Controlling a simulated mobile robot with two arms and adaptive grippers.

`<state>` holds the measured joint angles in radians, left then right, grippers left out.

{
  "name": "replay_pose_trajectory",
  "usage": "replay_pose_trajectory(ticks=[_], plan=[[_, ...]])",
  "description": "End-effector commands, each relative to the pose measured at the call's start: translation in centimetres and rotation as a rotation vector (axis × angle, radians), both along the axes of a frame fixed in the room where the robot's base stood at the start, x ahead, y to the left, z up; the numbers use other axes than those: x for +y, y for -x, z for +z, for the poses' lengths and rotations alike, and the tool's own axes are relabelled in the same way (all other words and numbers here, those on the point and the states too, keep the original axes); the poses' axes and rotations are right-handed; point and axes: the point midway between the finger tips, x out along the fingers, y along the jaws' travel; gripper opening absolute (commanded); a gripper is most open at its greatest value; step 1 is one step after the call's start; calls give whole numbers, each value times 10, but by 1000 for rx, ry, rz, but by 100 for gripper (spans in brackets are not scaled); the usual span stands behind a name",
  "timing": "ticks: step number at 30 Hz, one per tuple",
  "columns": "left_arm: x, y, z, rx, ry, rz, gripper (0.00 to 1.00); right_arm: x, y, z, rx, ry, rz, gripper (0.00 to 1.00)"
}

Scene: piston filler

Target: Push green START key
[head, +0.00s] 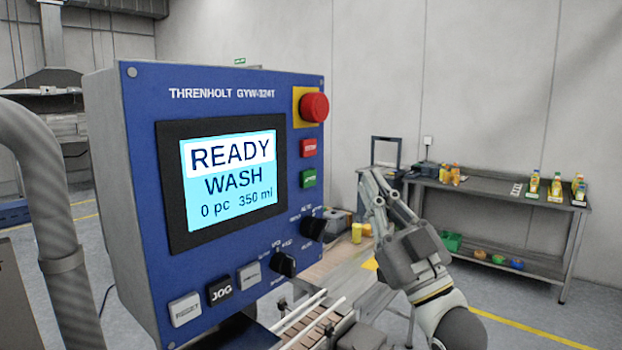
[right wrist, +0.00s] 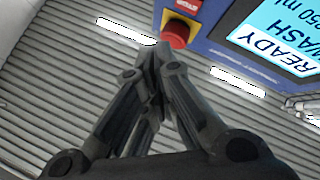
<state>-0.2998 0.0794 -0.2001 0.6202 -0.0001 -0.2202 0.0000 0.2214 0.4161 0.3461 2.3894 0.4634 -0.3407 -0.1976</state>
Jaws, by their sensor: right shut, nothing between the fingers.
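The blue control panel (head: 240,95) fills the left and middle of the head view. Its green key (head: 309,179) sits under a red key (head: 309,147), right of the lit screen (head: 230,180), which reads READY, WASH, 0 pc, 350 ml. My right gripper (head: 371,188) is to the right of the panel, apart from it, with its fingers pointing up. In the right wrist view the gripper (right wrist: 154,50) is shut and empty, its tips close in the picture to the red emergency knob (right wrist: 177,34). The green key does not show in that view. My left gripper is not in view.
The red emergency knob (head: 314,107) on a yellow plate stands out above the keys. Black rotary knobs (head: 313,229) and lower keys such as JOG (head: 220,290) are on the same panel. A conveyor (head: 312,325) runs below. A grey workbench (head: 500,195) with bottles stands behind.

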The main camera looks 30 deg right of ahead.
Motion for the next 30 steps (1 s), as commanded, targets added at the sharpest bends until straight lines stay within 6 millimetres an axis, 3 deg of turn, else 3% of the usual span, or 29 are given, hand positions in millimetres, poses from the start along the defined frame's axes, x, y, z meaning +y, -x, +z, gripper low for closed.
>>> replay_pose_trajectory(ticks=[18,30], plan=[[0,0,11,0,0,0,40,29,-70,1,1,-1,0,0],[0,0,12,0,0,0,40,32,-77,0,0,-1,1,0]])
